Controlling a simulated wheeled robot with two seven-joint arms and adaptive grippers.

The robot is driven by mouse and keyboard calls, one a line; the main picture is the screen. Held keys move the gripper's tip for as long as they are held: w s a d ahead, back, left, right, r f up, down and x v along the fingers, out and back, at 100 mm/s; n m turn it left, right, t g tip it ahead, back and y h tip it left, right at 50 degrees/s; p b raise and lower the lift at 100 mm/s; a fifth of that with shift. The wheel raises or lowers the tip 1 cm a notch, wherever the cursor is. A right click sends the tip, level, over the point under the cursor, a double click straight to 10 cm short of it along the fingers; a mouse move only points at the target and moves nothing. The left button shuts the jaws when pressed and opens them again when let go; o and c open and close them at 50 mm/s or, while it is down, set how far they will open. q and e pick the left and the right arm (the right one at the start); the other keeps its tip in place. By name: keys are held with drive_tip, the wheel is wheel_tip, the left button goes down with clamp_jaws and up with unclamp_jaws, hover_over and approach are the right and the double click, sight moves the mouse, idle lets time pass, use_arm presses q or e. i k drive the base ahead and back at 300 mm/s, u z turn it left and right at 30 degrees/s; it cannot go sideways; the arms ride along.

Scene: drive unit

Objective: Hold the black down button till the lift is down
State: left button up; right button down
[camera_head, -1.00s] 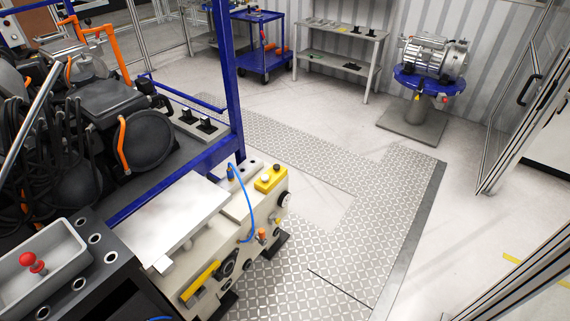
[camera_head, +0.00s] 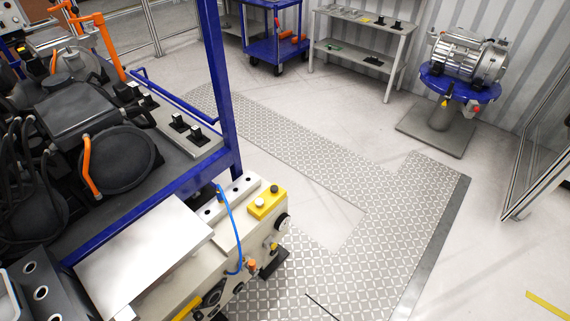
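A yellow control box (camera_head: 267,203) sits on top of a beige machine (camera_head: 225,250) in the lower middle. It carries a black button (camera_head: 274,189) and a pale button (camera_head: 259,202). At the upper right a silver motor-like drive unit (camera_head: 468,57) rests on a blue round platform (camera_head: 460,86) on a grey column, which may be the lift. A small red and yellow fitting (camera_head: 476,109) hangs at the platform's edge. Neither of my grippers is in view, and nothing touches the buttons.
A blue frame post (camera_head: 222,90) stands left of the yellow box, beside a large dark assembly (camera_head: 85,130). A blue hose (camera_head: 231,225) arches beside the box. A patterned metal floor (camera_head: 300,165) leads to a grey shelf (camera_head: 362,40) and a blue cart (camera_head: 272,45). Open floor lies right.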

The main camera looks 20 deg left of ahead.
sight(273, 188)
drive_tip(key=i, duration=1.1)
drive_tip(key=u, duration=1.65)
